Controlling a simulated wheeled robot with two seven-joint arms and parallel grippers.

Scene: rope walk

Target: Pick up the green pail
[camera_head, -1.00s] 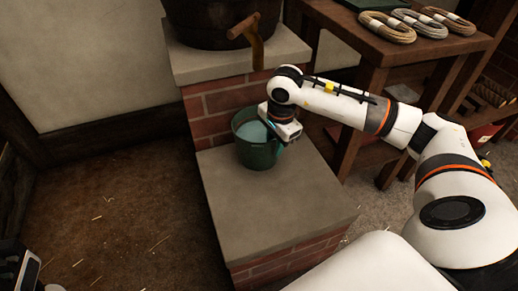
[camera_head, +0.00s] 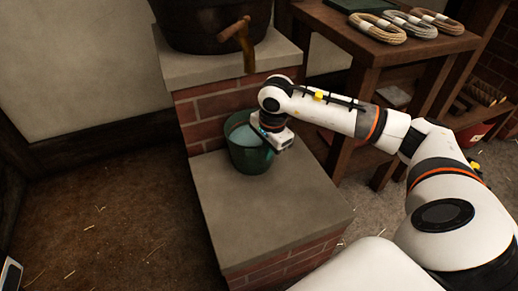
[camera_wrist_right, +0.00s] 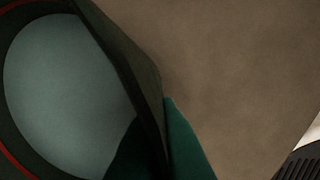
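The green pail (camera_head: 250,158) stands upright on the lower stone-topped step, with a pale grey-blue surface inside it. My right gripper (camera_head: 271,148) is at the pail's right rim, pointing down. In the right wrist view the pail's rim and wall (camera_wrist_right: 125,65) fill the left side. A dark ridged finger (camera_wrist_right: 300,165) shows at the lower right, apart from the pail wall, so the gripper looks open.
A dark wooden tub (camera_head: 205,22) with a wooden spout (camera_head: 238,38) stands on the higher brick step behind the pail. A wooden shelf (camera_head: 385,48) with rope coils (camera_head: 409,24) stands to the right. The step's top (camera_head: 268,215) in front of the pail is clear.

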